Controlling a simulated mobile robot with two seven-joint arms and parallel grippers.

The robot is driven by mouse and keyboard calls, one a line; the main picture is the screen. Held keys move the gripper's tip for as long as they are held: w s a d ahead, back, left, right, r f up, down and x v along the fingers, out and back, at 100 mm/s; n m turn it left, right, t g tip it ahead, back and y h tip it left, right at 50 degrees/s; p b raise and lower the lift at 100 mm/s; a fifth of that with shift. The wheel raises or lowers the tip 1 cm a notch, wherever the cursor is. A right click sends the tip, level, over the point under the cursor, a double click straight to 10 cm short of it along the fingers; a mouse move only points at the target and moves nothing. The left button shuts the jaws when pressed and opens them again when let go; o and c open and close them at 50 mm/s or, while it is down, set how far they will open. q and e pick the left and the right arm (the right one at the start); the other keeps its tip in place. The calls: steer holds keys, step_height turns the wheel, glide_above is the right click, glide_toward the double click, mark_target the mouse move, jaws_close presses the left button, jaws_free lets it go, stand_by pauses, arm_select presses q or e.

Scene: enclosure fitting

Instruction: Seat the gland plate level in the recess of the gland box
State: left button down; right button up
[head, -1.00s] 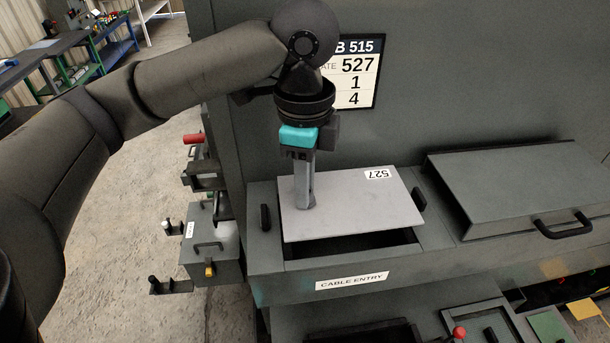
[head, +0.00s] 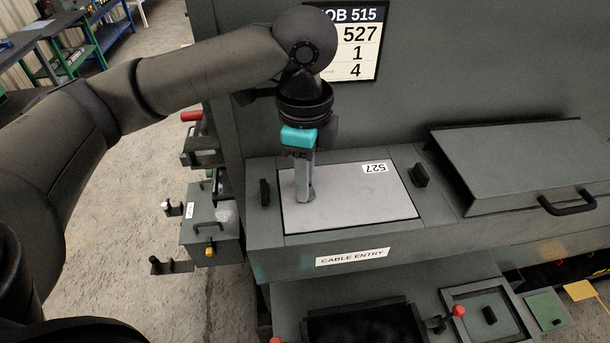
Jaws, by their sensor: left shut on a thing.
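The gland plate (head: 360,203) is a light grey rectangle with a white 527 label near its far right corner. It lies in the recess of the gland box (head: 265,234), whose front carries a CABLE ENTRY label. It looks about level with the rim, with a thin dark line along its edges. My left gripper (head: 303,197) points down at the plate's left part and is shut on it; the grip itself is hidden. My right gripper is not in view.
Dark clamps (head: 265,192) and (head: 420,175) stand left and right of the recess. A closed lid with a handle (head: 567,203) is at right. A job sign (head: 357,50) hangs behind. Trays and a red knob (head: 459,311) lie below in front.

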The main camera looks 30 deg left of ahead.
arm_select(q)
steer(key=c, duration=0.7)
jaws_free()
step_height(320, 180, up, 15)
steer(key=shift+r+p, duration=0.15)
steer(key=shift+p, duration=0.75)
